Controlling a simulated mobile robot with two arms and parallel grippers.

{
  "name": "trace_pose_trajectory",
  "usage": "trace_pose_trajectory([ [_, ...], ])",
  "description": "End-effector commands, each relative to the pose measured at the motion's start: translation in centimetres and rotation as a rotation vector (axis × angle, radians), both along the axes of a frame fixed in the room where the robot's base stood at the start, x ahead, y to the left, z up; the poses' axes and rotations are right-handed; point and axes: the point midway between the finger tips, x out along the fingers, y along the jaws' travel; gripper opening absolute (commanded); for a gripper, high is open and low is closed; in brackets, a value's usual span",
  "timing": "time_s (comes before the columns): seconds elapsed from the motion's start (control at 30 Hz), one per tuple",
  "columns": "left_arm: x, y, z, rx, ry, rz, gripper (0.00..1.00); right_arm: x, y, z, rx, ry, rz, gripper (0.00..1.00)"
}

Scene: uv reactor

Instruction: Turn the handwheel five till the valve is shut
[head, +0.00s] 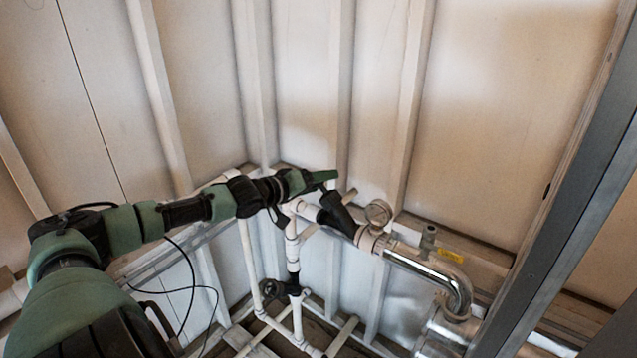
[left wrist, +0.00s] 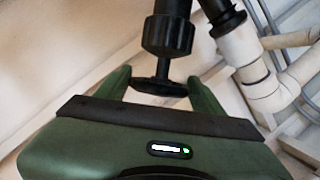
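A black handwheel (left wrist: 160,87) shows nearly edge-on in the left wrist view, on a stem below a black valve body (left wrist: 168,35). My left gripper (left wrist: 160,80) is open around the wheel, with one green finger on each side. The gaps at the rim are too small to tell if the fingers touch it. In the head view my left gripper (head: 322,180) is beside the black valve body (head: 337,212) on the white pipe, and the wheel cannot be made out there. No number on the wheel is readable. My right gripper is not in view.
A second black valve (head: 275,290) sits lower on the white pipes. A round gauge (head: 379,212) and a shiny bent metal pipe (head: 430,272) are to the right. White ribbed walls stand close behind, and a grey beam (head: 580,190) crosses the right side.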

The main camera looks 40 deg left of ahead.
Motion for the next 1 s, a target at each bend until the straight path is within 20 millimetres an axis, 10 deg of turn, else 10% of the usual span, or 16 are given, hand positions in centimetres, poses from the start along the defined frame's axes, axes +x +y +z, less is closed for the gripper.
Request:
trace_pose_trajectory([
  [1.0,0.1,0.2,-0.8,0.032,-0.287,-0.285,0.27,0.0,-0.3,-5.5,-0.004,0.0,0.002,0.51],
])
